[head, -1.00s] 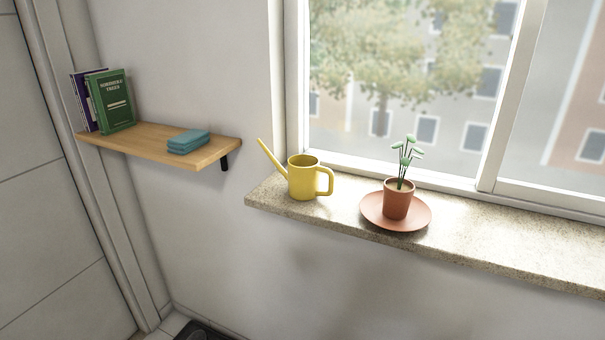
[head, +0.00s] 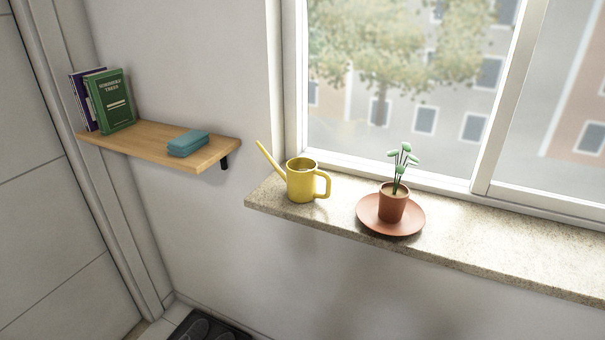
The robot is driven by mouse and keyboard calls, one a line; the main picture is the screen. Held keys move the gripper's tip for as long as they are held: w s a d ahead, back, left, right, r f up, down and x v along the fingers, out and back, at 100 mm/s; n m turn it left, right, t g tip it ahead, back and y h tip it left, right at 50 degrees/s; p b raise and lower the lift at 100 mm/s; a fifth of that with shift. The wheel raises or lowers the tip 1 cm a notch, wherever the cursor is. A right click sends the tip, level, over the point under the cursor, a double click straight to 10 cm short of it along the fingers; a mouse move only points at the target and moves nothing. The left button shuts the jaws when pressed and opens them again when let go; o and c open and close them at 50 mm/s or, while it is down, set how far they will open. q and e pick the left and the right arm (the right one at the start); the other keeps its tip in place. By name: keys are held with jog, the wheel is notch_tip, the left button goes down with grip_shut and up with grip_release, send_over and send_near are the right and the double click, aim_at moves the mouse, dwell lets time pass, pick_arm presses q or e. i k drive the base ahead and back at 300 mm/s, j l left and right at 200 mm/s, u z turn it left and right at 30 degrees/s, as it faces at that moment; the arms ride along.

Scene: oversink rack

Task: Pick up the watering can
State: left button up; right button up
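A yellow watering can (head: 300,184) stands upright near the left end of the stone window sill (head: 480,242). Its long spout points up and to the left, and its loop handle is on the right side. Neither of my grippers shows in the head view, so nothing is seen touching the can.
A small plant in a terracotta pot (head: 392,205) stands on a saucer (head: 413,224) to the right of the can. A wooden wall shelf (head: 150,143) at left holds books (head: 113,102) and a folded teal cloth (head: 188,143). A window rises behind the sill. A dark mat with shoes (head: 209,327) lies below.

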aim_at(301, 176)
jog(key=i+l, duration=0.2)
jog(key=i, duration=0.15)
jog(key=i+l+u, duration=0.1)
jog(key=i, duration=0.25)
jog(key=l+u, duration=0.15)
jog(key=u, duration=0.85)
